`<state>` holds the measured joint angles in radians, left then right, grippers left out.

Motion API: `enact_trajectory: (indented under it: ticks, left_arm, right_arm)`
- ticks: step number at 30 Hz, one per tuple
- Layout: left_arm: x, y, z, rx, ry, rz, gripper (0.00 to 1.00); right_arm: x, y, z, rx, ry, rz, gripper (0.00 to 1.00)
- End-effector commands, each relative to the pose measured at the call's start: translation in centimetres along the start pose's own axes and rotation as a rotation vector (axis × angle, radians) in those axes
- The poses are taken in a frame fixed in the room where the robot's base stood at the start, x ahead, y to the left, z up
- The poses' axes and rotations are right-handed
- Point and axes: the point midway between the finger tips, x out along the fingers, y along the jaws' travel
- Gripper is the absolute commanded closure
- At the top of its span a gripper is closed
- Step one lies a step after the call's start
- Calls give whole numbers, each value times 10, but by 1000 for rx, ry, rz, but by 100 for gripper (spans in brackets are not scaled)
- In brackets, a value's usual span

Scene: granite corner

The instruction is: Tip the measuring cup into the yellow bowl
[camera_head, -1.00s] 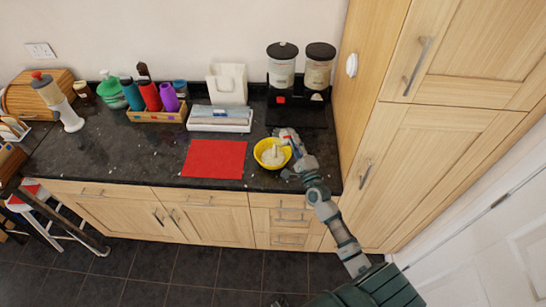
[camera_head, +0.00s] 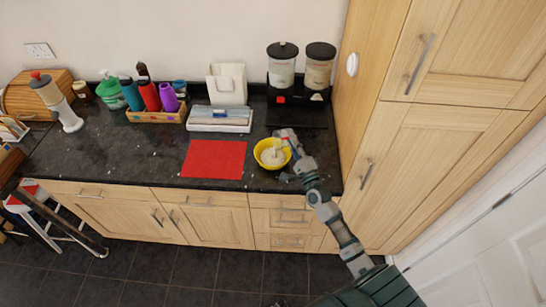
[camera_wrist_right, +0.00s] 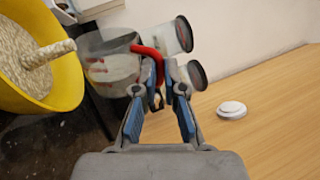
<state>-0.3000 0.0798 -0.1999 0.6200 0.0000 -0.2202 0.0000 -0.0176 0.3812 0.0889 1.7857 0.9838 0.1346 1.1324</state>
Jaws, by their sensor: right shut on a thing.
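The yellow bowl (camera_head: 258,159) stands on the dark counter right of the red mat and holds pale, grainy stuff. It also fills the left of the right wrist view (camera_wrist_right: 70,88). The clear measuring cup (camera_wrist_right: 112,68), with red markings and a red handle (camera_wrist_right: 149,52), is tipped sideways with its mouth toward the bowl. A pale, thick stream (camera_wrist_right: 50,54) runs from the cup's mouth into the bowl. My right gripper (camera_wrist_right: 160,88) is shut on the cup's red handle, beside the bowl. In the head view my right gripper (camera_head: 292,142) partly hides the cup. My left gripper is out of view.
A red mat (camera_head: 214,159) lies left of the bowl. A dispenser with two dark-lidded canisters (camera_head: 282,64) stands behind the gripper. A tall wooden cabinet (camera_head: 351,115) closes off the right. Bottles in a wooden box (camera_head: 158,116) and a white tray (camera_head: 219,125) stand farther back.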

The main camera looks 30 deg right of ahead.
Motion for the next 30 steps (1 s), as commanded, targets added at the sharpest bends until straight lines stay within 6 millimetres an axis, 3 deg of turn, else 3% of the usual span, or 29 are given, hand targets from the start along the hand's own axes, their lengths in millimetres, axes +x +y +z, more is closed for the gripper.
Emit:
enact_trajectory:
  ticks: [16,30]
  left_arm:
    - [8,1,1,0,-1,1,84]
    - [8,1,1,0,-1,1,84]
  right_arm:
    - [-2,6,8,-117,-39,0,100]
    - [-2,5,8,-118,-40,0,100]
